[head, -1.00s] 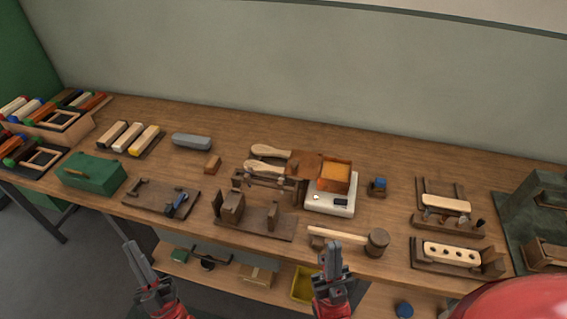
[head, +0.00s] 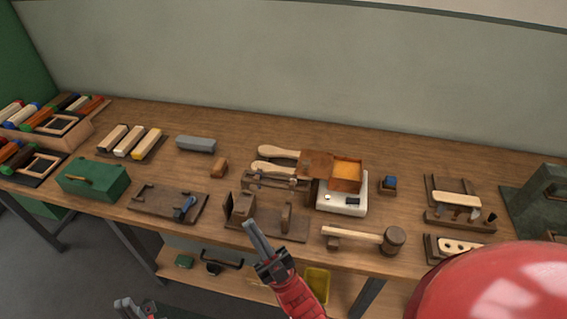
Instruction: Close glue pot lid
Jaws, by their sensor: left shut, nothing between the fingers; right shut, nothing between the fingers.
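The glue pot (head: 346,173) is a square brown box with amber glue in it. It sits on a white heater base (head: 343,206) at the middle of the bench. Its brown lid (head: 317,162) stands open, folded out to the left of the pot, so the glue shows. My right gripper (head: 252,230) is shut and empty, near the bench's front edge, left of and nearer than the pot. It is apart from the lid. My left gripper (head: 125,304) is shut and empty, low at the bottom edge, far from the pot and partly cut off.
Two wooden-handled brushes (head: 277,160) lie just left of the lid. A mallet (head: 362,237) lies in front of the pot, and a wooden fixture (head: 265,220) stands near my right gripper. A small blue-topped block (head: 389,184) is right of the pot. The bench behind is clear.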

